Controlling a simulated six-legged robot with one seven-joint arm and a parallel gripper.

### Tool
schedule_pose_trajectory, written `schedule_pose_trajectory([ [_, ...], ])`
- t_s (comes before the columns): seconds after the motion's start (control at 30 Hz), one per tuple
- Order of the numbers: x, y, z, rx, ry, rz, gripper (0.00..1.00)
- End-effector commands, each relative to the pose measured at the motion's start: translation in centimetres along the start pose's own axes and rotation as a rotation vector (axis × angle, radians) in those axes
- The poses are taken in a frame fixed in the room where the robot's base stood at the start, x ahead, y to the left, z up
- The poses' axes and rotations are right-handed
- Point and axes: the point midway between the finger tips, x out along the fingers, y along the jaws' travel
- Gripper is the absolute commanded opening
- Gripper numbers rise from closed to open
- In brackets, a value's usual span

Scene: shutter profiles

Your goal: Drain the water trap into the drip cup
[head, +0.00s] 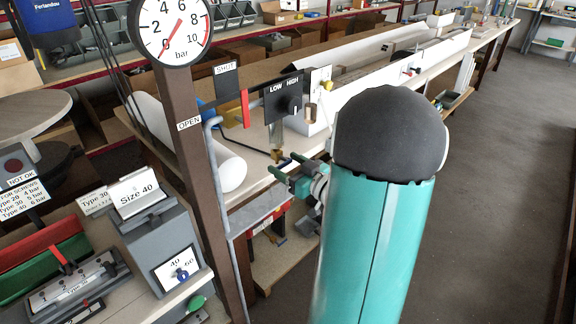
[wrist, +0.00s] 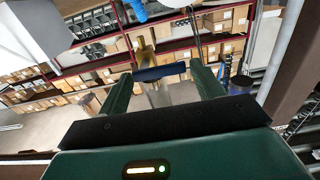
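The water trap (head: 276,131) hangs below the LOW/HIGH panel, with a brass drain fitting (head: 279,157) and a thin dark lever beside it. In the wrist view the brass fitting (wrist: 144,50) stands just beyond my fingertips. A dark blue bar (wrist: 160,73) lies across the space between them; I cannot tell whether it touches either finger. A pale, see-through shape (wrist: 162,97), possibly the drip cup, shows below the bar between the fingers. My gripper (head: 290,167) is open, its green fingers spread, close below the brass fitting; the fingers also show in the wrist view (wrist: 162,82).
A brown post (head: 186,140) with a pressure gauge (head: 172,28) reading near zero stands left of the trap. White profiles (head: 350,85) lie along the long bench. A gauge block (head: 158,240) stands front left. Open floor (head: 510,150) lies at the right.

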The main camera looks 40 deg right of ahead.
Motion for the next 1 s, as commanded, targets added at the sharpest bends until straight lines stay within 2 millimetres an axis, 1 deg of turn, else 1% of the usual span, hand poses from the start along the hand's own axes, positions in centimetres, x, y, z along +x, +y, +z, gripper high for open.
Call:
schedule_pose_trajectory([
  [0.03,-0.01,0.00,0.00,0.000,0.000,0.000,0.57],
  [0.13,-0.02,0.00,-0.01,0.000,0.000,0.000,0.37],
  [0.17,-0.03,0.00,-0.01,0.000,0.000,0.000,0.33],
  [0.37,-0.04,-0.01,0.01,-0.008,0.000,0.000,0.34],
  [0.57,0.00,-0.09,0.11,-0.058,0.000,-0.001,0.34],
  [0.77,0.01,-0.15,0.34,-0.175,0.000,-0.002,0.34],
  [1.0,-0.01,-0.16,0.78,-0.383,0.000,-0.002,0.34],
])
